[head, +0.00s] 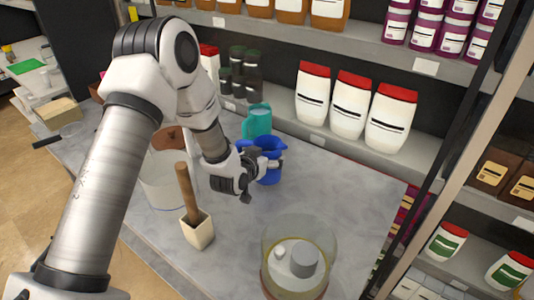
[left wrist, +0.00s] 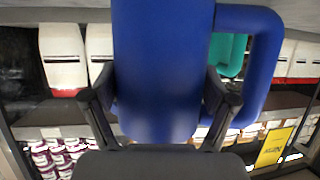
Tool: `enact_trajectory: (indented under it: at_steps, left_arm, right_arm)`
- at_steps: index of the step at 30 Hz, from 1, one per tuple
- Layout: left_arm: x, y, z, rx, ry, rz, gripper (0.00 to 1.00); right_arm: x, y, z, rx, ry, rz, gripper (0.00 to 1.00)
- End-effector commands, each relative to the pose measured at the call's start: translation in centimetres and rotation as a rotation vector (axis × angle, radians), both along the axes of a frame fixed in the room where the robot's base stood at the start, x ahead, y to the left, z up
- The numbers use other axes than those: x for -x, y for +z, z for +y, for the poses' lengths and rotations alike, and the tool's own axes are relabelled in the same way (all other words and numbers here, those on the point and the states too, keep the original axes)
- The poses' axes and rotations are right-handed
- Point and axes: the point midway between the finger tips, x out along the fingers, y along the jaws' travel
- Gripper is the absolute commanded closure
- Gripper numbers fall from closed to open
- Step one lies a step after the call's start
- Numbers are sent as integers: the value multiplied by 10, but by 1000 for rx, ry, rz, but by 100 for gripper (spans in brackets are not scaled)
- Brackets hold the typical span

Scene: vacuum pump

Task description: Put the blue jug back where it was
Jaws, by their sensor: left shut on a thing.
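The blue jug (head: 268,166) stands upright on or just above the grey counter, in front of a teal jug (head: 257,121); I cannot tell whether its base touches. My left gripper (head: 262,165) is shut on the blue jug's body from the left. In the left wrist view the blue jug (left wrist: 162,70) fills the middle, with a finger on each side and its handle to the right. The teal jug (left wrist: 230,55) shows through the handle. My right gripper is not in view.
A clear vacuum chamber (head: 299,256) stands at the counter's front right. A pale block holder (head: 198,232) with a wooden handle and a clear container (head: 160,190) stand left of the jug. White red-lidded bottles (head: 351,100) line the shelf behind. The counter (head: 335,205) right of the jug is clear.

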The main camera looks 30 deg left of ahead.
Motion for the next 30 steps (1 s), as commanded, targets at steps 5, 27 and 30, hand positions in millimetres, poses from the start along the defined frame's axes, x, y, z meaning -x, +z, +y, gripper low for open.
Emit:
enact_trajectory:
  at_steps: [5,27,30]
  left_arm:
    - [-1,-10,0,-1,0,-4,83]
    - [-1,-17,0,-1,0,-4,83]
    - [-1,-19,0,-1,0,-4,83]
  right_arm:
    - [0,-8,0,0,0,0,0]
    - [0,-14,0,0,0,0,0]
    - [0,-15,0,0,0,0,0]
